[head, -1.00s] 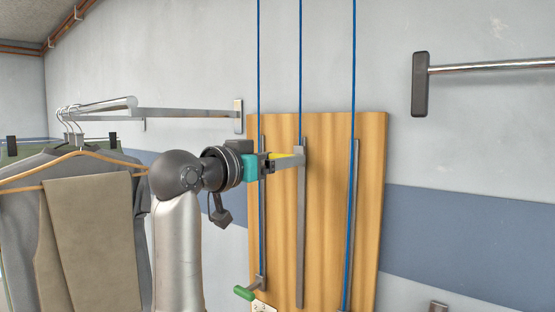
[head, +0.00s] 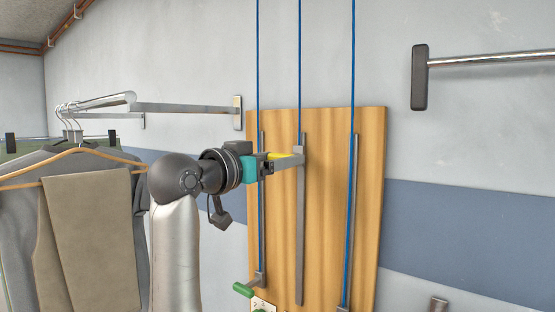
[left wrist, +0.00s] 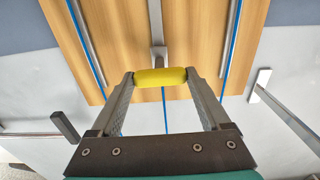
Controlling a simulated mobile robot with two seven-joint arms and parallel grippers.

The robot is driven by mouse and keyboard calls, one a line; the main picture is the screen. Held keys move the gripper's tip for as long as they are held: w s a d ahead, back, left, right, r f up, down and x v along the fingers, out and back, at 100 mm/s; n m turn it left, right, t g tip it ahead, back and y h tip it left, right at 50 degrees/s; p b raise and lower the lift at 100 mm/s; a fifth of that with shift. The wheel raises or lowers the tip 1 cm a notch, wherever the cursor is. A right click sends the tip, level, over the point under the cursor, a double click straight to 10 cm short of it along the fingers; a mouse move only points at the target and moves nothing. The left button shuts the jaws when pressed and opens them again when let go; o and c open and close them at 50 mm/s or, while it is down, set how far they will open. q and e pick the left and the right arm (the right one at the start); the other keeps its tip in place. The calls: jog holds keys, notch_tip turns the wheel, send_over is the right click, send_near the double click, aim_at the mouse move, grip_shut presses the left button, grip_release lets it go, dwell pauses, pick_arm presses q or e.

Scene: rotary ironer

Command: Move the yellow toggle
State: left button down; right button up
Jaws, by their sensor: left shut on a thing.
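The yellow toggle (left wrist: 160,76) is a short rounded bar at the top of the middle metal track (head: 300,230) on a wooden board. In the head view only a strip of the yellow toggle (head: 281,156) shows past the fingers. My left gripper (head: 286,160) is at the toggle, near the board's upper part. In the left wrist view my left gripper's two fingers (left wrist: 159,84) are at the toggle's two ends, shut on it. My right gripper is not in view.
The wooden board (head: 330,210) carries several blue cords (head: 353,60) and tracks. A green toggle (head: 243,290) sits low on the left track. Hanging clothes (head: 90,230) are at the left. A wall rail with a dark end (head: 419,77) is at the upper right.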

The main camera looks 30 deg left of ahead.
pick_arm(q)
notch_tip(320, 180, down, 34)
jog(key=b, duration=1.8)
jog(key=shift+d, duration=0.15)
grip_release()
jog(key=shift+r, duration=0.2)
